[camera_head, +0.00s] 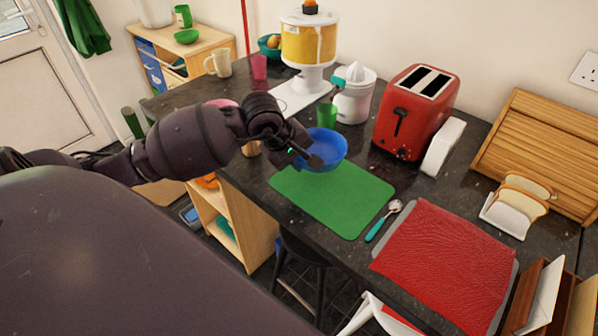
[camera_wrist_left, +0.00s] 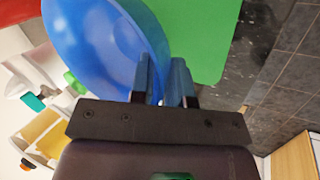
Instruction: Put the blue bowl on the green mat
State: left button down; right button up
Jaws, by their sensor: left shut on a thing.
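The blue bowl (camera_head: 328,147) is upright over the far end of the green mat (camera_head: 336,200). My left gripper (camera_head: 310,157) is shut on the bowl's near-left rim. The left wrist view also shows the bowl (camera_wrist_left: 95,40), its rim between the fingers (camera_wrist_left: 164,80), with the mat (camera_wrist_left: 205,35) beside it. I cannot tell whether the bowl touches the mat or hangs just above it. The bowl hides part of the mat's far edge. My right gripper is not in view.
A spoon with a teal handle (camera_head: 383,220) lies by the mat's right edge, beside a red mat (camera_head: 450,262). A green cup (camera_head: 326,116), a white juicer (camera_head: 354,95) and a red toaster (camera_head: 415,112) stand behind. Most of the green mat is clear.

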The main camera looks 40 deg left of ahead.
pick_arm(q)
jog(key=shift+f, duration=2.2)
jog(key=shift+f, duration=0.15)
jog(key=c, duration=1.1)
grip_release()
jog(key=v, duration=1.2)
